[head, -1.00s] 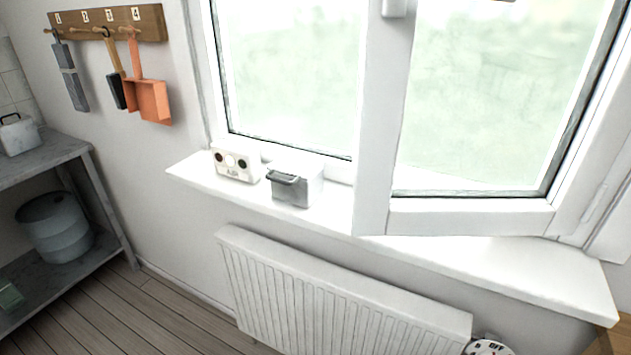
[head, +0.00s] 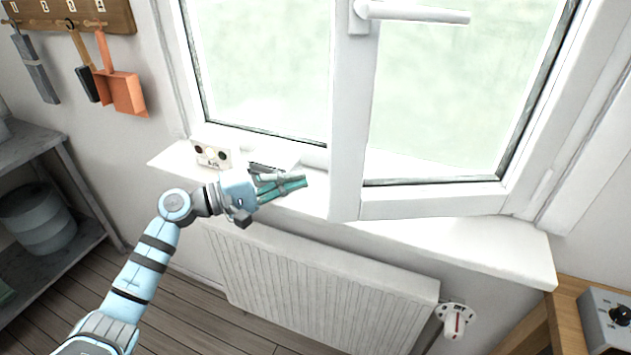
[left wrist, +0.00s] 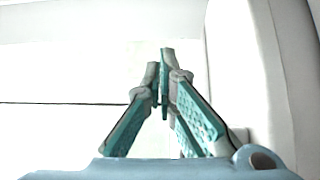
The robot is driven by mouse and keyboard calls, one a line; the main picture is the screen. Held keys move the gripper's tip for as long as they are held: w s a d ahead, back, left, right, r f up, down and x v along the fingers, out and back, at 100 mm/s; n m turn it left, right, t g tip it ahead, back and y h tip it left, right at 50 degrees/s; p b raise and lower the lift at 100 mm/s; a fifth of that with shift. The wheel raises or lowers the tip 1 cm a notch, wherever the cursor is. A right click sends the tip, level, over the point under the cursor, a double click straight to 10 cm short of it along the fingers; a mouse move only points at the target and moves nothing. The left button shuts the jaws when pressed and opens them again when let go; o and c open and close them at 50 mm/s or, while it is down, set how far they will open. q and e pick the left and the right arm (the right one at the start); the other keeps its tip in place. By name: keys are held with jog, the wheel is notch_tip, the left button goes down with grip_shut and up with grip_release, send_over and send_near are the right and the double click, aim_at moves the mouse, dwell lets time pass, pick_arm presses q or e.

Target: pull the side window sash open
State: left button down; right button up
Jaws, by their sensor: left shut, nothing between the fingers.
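The side window sash (head: 345,110) is white-framed and stands ajar, its lower corner over the sill. Its white handle (head: 415,13) is turned sideways at the top of the head view. My left gripper (head: 303,181) is over the sill, left of the sash's free edge, with its teal fingers pointing right towards it. The fingers are shut and empty, and a small gap to the sash shows. In the left wrist view the fingers (left wrist: 166,62) meet at the tips. A white upright (left wrist: 240,75), probably the sash edge, stands to their right. My right gripper is not in view.
A white box with round dials (head: 213,154) stands on the sill (head: 440,235). A grey-white box (head: 270,158) is partly hidden behind my left gripper. A radiator (head: 320,275) is below. A wooden table with a grey control box (head: 608,320) is at lower right.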

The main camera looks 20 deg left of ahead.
pick_arm(q)
jog(key=d, duration=0.1)
jog(key=d+p, duration=0.1)
jog(key=d, duration=0.1)
jog(key=d+p, duration=0.1)
jog(key=d, duration=0.1)
jog(key=shift+s, duration=0.35)
